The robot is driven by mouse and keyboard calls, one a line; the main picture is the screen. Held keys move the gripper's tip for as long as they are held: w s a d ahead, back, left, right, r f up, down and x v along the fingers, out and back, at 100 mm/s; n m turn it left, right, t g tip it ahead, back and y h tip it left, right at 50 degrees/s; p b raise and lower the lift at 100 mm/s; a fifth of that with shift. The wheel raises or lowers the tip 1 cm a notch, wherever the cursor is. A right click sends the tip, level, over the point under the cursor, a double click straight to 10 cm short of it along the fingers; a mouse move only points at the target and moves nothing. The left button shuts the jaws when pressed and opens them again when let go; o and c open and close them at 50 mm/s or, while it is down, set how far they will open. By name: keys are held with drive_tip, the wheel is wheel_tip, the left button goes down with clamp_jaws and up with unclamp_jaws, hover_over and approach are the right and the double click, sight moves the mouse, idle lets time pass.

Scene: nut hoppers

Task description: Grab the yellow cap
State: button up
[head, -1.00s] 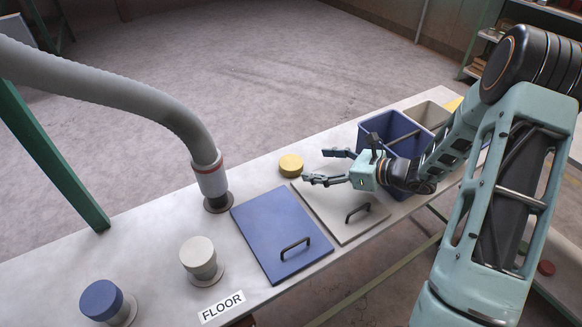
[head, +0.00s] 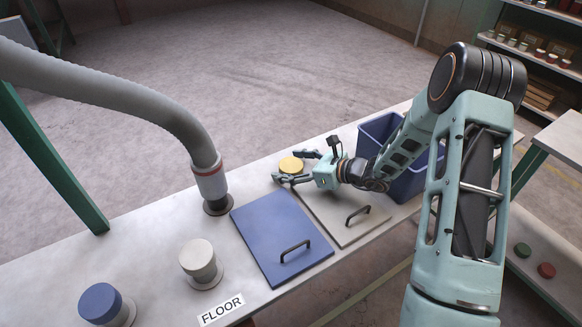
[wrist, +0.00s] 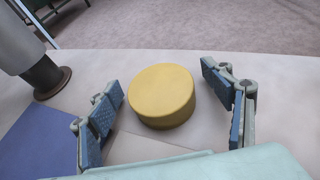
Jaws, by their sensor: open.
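The yellow cap (head: 291,165) is a short round disc on the bench top, behind the beige lid. In the wrist view the yellow cap (wrist: 162,95) sits upright between my open fingers, nearer the far ends of the pads. My gripper (head: 293,165) is open and low over the bench, reaching in from the right. In the wrist view my gripper (wrist: 165,95) has one blue-padded finger on each side of the cap, with a gap on both sides. Part of the cap is hidden by a finger in the head view.
A blue lid (head: 280,236) and a beige lid (head: 343,215) with handles lie in front. A grey hose (head: 209,182) meets the bench at left. White (head: 199,261) and blue (head: 103,303) caps stand further left. A blue bin (head: 408,185) is under my arm.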

drive_tip(key=shift+c, duration=0.6)
drive_tip(key=c, duration=0.9)
drive_tip(key=shift+c, duration=0.2)
